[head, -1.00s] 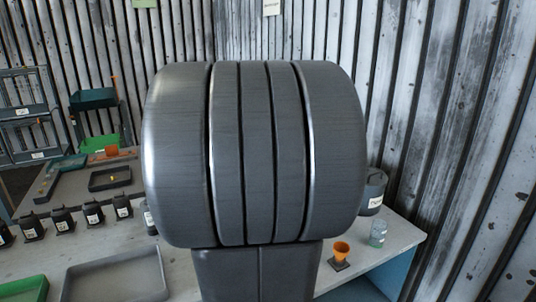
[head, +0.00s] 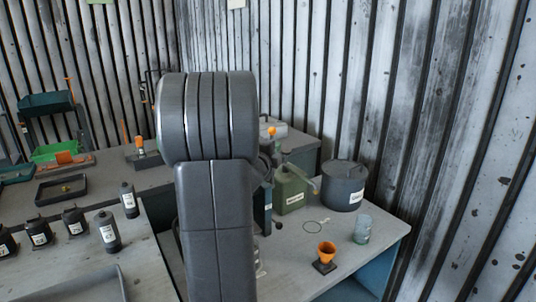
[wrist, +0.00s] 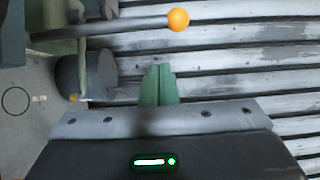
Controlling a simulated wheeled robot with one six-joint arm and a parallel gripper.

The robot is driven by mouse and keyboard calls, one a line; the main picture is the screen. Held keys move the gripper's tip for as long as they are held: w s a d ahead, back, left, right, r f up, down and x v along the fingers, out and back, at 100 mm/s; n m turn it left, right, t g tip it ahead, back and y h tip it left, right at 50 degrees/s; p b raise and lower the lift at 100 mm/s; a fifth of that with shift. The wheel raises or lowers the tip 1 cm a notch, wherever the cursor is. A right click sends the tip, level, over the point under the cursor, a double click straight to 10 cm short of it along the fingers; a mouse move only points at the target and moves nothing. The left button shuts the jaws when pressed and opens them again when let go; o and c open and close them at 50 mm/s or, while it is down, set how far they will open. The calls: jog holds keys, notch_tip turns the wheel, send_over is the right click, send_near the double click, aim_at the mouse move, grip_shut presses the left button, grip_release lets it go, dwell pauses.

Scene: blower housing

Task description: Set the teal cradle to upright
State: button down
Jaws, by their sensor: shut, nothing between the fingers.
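My gripper (wrist: 160,85) shows in the wrist view as two green fingers pressed together, with nothing between them. In the head view my arm hides it. A grey rod with an orange ball end (wrist: 178,20) lies just beyond the fingertips in the wrist view, apart from them. An orange knob (head: 271,131) also shows beside my arm in the head view. A dark teal part (wrist: 10,32) fills the wrist view's upper left corner. A blue-teal upright panel (head: 262,208) stands behind my arm, mostly hidden. I cannot tell whether these belong to the cradle, or its tilt.
A green can with a spout (head: 292,192) and a dark drum (head: 344,187) stand right of my arm. Black bottles (head: 107,231) stand left. A teal tray (head: 45,103) sits on a far-left stand.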

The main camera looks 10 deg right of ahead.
jog(key=w+p, duration=0.1)
jog(key=w, duration=0.3)
jog(key=shift+w+a, duration=0.15)
jog(key=shift+w, duration=0.2)
jog(key=shift+w, duration=0.1)
jog(key=shift+w+a+r, duration=0.1)
jog(key=shift+w+a, duration=0.1)
jog(key=shift+w, duration=0.25)
jog(key=shift+w+a+r, duration=0.1)
jog(key=shift+w+a, duration=0.1)
jog(key=shift+w, duration=0.2)
